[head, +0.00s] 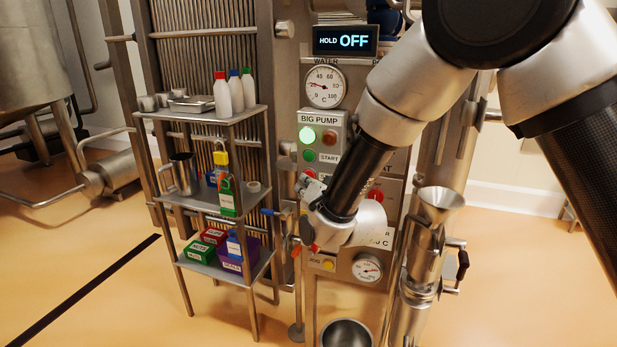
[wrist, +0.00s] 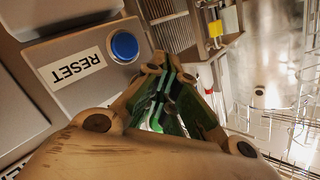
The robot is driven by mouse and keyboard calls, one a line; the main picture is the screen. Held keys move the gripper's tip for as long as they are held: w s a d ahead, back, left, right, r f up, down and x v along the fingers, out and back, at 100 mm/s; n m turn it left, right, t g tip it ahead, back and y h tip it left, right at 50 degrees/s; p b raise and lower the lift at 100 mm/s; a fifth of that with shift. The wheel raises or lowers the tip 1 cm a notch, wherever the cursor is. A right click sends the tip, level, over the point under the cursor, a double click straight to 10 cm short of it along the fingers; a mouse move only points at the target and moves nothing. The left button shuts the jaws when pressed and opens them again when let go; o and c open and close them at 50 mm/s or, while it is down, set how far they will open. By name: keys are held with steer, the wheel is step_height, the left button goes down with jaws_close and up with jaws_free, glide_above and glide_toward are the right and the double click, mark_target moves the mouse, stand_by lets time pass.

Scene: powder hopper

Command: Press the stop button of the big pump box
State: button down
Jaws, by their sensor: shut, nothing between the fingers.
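The big pump box (head: 337,118) is a grey box on the machine front in the head view. It has a lit green lamp (head: 307,135), a dark reddish lamp (head: 330,137) and a green start button (head: 309,156) beside a START label. My gripper (head: 308,192) is just below the box, partly hidden by my wrist. In the wrist view my gripper (wrist: 163,92) is shut and empty, beside a panel with a blue button (wrist: 124,46) labelled RESET.
A three-tier shelf (head: 217,203) with bottles, padlocks and boxes stands left of the panel. A blue-handled lever (head: 268,212) sticks out between them. A steel funnel (head: 438,204) is at the right and a bowl (head: 346,333) below. A red button (head: 376,197) shows right of my wrist.

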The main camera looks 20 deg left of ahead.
steer(key=shift+w, duration=0.25)
stand_by(0.4)
steer(key=shift+s, duration=0.8)
steer(key=s, duration=0.5)
steer(key=shift+a, duration=0.2)
stand_by(0.3)
